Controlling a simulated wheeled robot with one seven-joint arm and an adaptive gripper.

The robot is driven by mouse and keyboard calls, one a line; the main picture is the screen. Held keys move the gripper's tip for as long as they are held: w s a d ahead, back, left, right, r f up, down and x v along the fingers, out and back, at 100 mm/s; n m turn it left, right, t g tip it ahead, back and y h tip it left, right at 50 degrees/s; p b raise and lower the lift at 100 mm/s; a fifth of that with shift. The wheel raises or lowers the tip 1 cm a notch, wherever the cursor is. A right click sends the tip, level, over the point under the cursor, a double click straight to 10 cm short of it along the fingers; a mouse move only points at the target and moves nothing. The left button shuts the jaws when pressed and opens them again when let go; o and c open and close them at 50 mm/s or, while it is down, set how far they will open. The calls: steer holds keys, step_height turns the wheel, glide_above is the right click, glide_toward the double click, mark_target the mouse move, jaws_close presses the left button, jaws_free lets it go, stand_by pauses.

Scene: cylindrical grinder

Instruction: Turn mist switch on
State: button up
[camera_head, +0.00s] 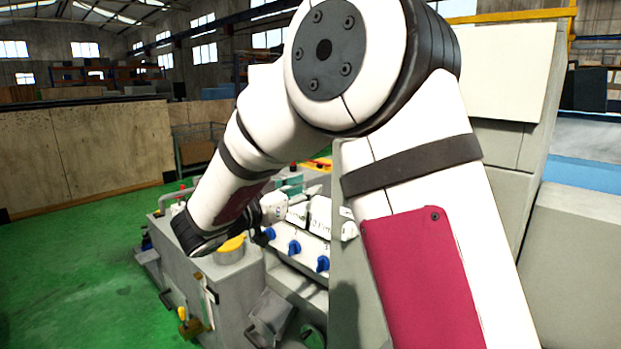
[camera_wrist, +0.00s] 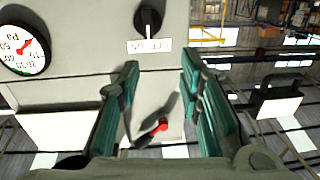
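In the wrist view, a black rotary switch (camera_wrist: 149,18) sits on a light grey panel at the top, with a white OFF/ON label (camera_wrist: 149,46) that appears upside down. No mist marking is legible, so I cannot tell from the label whether this is the mist switch. My gripper (camera_wrist: 160,62) has its two teal fingers spread apart with nothing held between them. The fingertips appear below the switch in the picture, apart from it. In the head view my own arm covers the gripper and the area around it.
A round gauge (camera_wrist: 24,47) is left of the switch. A red-tipped lever (camera_wrist: 162,124) shows between the fingers. In the head view, blue knobs (camera_head: 294,247) line the machine's front, near a yellow-topped part (camera_head: 231,244). Green floor (camera_head: 85,290) is clear at left.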

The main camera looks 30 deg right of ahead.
steer(key=w+d+g+p, duration=0.1)
steer(key=w+d+p, duration=0.1)
steer(key=d, duration=1)
steer(key=shift+w+d+f+h, duration=0.3)
steer(key=shift+w+d+f, duration=0.05)
steer(key=shift+w, duration=0.55)
jaws_close()
